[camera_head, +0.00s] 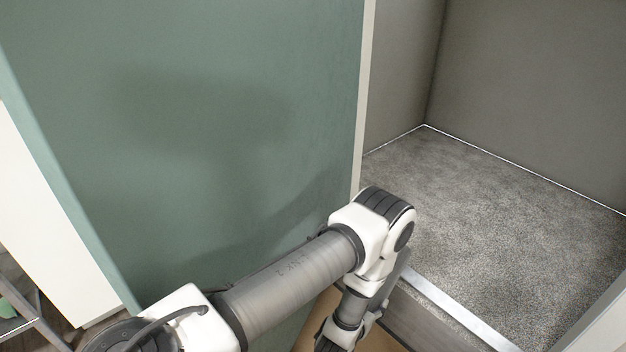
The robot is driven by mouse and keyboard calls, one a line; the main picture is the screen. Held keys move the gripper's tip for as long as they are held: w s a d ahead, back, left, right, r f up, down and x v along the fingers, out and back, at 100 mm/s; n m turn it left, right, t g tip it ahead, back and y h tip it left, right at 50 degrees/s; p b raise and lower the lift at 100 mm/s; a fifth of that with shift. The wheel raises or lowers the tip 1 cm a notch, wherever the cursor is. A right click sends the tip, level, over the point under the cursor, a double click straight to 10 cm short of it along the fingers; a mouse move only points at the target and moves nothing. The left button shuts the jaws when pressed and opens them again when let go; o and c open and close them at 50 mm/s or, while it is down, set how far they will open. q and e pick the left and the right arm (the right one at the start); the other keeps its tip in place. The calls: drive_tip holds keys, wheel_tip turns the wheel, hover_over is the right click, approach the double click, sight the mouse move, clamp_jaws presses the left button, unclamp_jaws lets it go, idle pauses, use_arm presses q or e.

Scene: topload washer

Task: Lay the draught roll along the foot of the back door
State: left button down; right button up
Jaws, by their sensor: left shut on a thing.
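My left arm comes in from the lower left and bends down at a white and grey joint. My left gripper (335,342) is at the bottom edge, pointing down, with its fingers mostly cut off by the frame. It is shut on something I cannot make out. A tan surface (379,342) shows on both sides of it; I cannot tell whether this is floor, a mat or another thing. I cannot make out the draught roll or the back door for certain. My right gripper is not in view.
A large green wall panel (200,120) with a pale edge (364,90) stands close to my arm. Right of it, a raised grey carpeted recess (490,220) lies empty behind a metal edge strip (455,310). A metal rack (28,318) shows at the lower left.

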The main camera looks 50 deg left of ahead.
use_arm(q)
drive_tip(key=s+a+f+n+y, duration=0.2)
drive_tip(key=s+a+f, duration=0.8)
drive_tip(key=s, duration=0.2)
drive_tip(key=shift+g, duration=0.3)
wheel_tip(320, 180, down, 9)
drive_tip(key=b, duration=0.9)
drive_tip(key=shift+w, duration=0.1)
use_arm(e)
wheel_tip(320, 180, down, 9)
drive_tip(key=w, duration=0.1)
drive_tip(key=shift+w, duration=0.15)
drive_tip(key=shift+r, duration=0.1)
use_arm(q)
drive_tip(key=shift+f, duration=0.2)
drive_tip(key=shift+f+b, duration=0.35)
drive_tip(key=shift+f, duration=0.15)
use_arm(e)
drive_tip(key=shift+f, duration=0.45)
